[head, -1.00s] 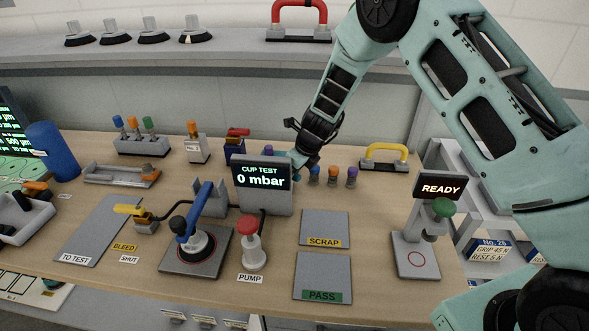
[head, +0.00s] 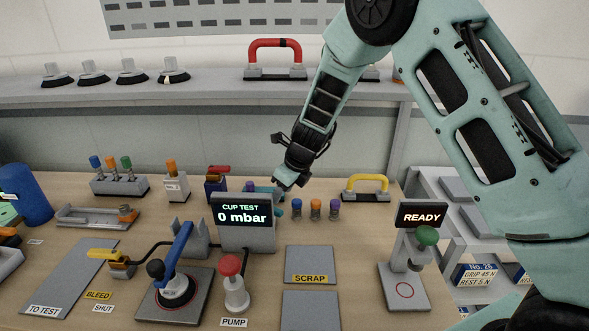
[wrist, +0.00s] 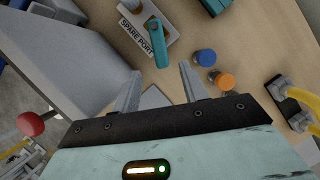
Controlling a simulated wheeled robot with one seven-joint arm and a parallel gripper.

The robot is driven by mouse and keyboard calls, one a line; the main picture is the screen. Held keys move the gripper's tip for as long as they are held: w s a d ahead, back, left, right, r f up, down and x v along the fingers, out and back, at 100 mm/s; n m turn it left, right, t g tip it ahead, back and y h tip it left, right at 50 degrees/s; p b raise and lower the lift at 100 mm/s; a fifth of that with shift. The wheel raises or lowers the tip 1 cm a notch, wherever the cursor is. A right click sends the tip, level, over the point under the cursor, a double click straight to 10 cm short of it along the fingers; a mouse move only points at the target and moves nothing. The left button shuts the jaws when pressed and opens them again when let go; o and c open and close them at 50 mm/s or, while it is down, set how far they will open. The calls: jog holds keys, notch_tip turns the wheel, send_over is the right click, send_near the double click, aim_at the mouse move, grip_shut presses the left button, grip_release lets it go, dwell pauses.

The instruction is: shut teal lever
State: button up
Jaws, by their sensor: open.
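The teal lever (wrist: 154,45) shows in the wrist view on a grey base (wrist: 128,16) labelled SPARE PORT. Its near end lies between and just ahead of my fingertips (wrist: 160,69). My fingers are apart with nothing held between them, and I cannot tell whether either touches the lever. In the head view my gripper (head: 284,184) is behind the CUP TEST display (head: 246,238), low over the back of the bench. The display and gripper hide most of the lever there.
Blue (wrist: 205,57) and orange (wrist: 221,80) capped pegs stand right of my fingers. A yellow handle (head: 367,184) is farther right. The display housing (wrist: 80,60) is close on the left. A red pump knob (head: 230,265) and a blue-handled lever (head: 179,248) stand in front.

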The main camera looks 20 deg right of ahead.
jog(key=v, duration=1)
jog(key=shift+r, duration=0.1)
